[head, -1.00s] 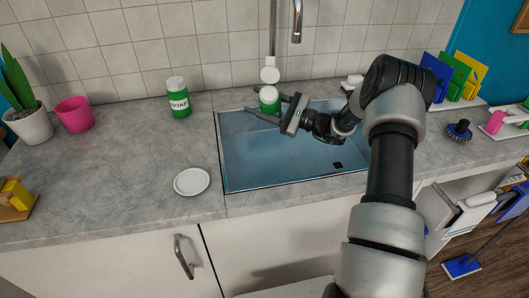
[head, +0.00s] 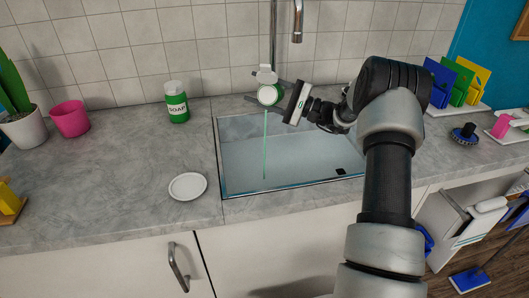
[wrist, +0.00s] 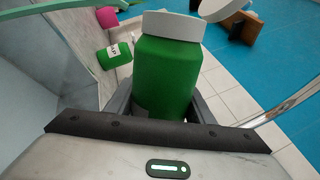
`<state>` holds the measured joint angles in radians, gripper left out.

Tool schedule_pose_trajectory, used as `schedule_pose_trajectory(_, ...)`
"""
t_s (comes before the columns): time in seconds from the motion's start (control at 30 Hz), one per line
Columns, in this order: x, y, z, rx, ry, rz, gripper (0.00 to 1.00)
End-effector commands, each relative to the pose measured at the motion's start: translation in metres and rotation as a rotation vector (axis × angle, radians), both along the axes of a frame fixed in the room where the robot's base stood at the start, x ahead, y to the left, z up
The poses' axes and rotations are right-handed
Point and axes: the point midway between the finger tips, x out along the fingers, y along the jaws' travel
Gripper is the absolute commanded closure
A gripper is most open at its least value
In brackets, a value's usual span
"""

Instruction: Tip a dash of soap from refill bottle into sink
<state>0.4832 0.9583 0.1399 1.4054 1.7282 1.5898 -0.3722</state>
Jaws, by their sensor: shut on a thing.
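The refill bottle, green with white at one end, is held over the sink (head: 315,152) in the head view (head: 268,96). It also fills the middle of the wrist view (wrist: 165,75). My gripper (head: 268,92) is shut on the bottle, with a finger at each side in the wrist view (wrist: 163,104). The bottle is strongly tilted. A thin green stream of soap (head: 265,145) runs from it straight down into the left part of the sink. The bottle's mouth is not clear to see.
A second green bottle labelled SOAP (head: 177,102) stands on the counter left of the sink. A white saucer (head: 187,186) lies near the counter's front. The tap (head: 297,20) hangs behind the sink. A pink pot (head: 70,117) and a plant (head: 20,115) stand at the left.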

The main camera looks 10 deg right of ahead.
Motion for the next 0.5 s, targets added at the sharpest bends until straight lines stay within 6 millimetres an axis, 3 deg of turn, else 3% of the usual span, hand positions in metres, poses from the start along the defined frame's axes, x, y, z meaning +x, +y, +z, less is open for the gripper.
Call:
schedule_pose_trajectory(0.3, 0.0, 0.0, 0.002, 0.002, -0.001, 0.0, 1.0)
schedule_pose_trajectory(0.5, 0.0, 0.0, 0.017, 0.003, -0.003, 0.0, 1.0)
